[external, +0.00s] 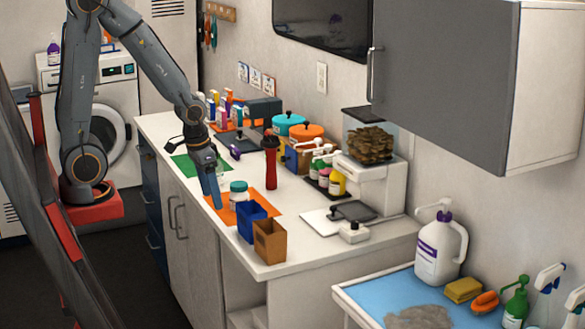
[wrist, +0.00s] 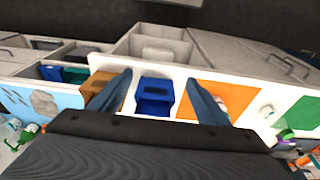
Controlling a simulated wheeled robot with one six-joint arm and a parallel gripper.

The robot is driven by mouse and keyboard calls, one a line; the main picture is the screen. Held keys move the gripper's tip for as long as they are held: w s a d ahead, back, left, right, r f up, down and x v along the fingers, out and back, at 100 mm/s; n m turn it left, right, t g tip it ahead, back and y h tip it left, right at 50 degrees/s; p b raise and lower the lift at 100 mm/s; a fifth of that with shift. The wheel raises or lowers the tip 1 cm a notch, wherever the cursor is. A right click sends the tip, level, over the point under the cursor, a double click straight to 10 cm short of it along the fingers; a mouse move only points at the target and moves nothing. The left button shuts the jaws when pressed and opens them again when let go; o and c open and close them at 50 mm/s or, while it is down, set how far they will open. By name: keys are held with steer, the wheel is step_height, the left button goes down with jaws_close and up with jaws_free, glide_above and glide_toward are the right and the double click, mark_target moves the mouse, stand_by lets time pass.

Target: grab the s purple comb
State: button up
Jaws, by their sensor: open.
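A small purple item (external: 235,152) lies on the white counter beside the green mat; it is too small to tell its shape clearly, but it may be the purple comb.
The blue bin (external: 251,222), a brown bin (external: 269,241) and a teal-lidded jar (external: 238,191) stand near my gripper. A red-and-black upright object (external: 271,162) stands right of the purple item. The green mat (external: 195,163) looks mostly clear.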

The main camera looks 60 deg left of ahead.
stand_by(0.5)
steer(key=c, duration=0.8)
